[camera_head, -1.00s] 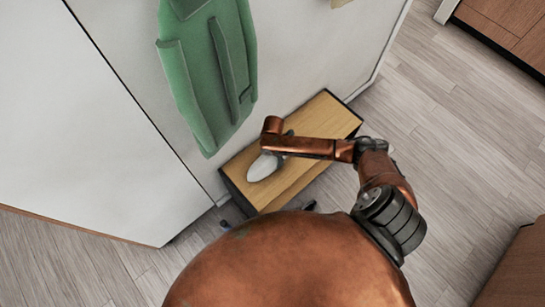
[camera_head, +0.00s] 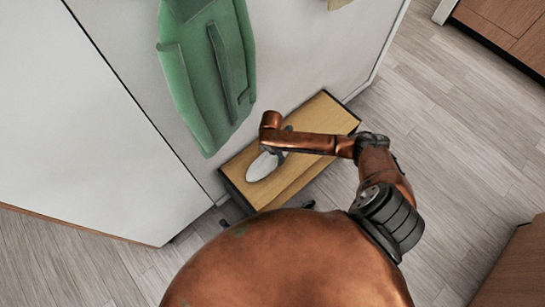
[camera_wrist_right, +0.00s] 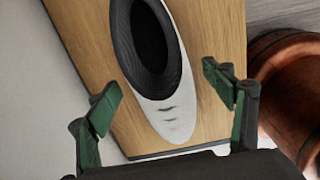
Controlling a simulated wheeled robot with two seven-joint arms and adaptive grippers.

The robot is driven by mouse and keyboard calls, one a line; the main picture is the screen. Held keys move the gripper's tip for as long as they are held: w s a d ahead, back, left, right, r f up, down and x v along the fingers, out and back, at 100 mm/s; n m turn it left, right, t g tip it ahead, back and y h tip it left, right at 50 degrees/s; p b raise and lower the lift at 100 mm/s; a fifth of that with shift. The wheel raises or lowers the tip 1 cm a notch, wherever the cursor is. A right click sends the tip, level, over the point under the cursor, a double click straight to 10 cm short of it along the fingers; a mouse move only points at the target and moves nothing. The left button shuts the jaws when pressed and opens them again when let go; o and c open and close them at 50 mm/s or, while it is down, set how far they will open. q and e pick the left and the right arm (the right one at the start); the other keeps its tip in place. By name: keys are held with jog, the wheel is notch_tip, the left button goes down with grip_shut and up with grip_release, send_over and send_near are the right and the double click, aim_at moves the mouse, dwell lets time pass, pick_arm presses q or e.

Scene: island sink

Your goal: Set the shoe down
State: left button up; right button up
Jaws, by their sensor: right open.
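A white shoe (camera_head: 263,166) with a dark opening lies on a low wooden bench (camera_head: 318,118) against the wall. In the right wrist view the shoe (camera_wrist_right: 170,117) rests on the wood, with its white toe toward my gripper. My right gripper (camera_wrist_right: 162,85) is open, its two green fingers apart on either side of the shoe, with visible gaps between. In the head view my right arm reaches over the bench and hides the gripper and part of the shoe. My left gripper is not in view.
A green garment (camera_head: 208,75) hangs on the white wall above the bench. Dark objects (camera_head: 309,205) show on the floor by the bench's front. The bench's far right end is bare. Wooden floor (camera_head: 440,130) is open to the right.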

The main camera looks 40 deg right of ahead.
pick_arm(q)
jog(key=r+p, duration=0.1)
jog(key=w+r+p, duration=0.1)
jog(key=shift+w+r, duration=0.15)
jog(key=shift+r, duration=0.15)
pick_arm(e)
notch_tip(320, 180, up, 8)
jog(key=shift+r, duration=0.15)
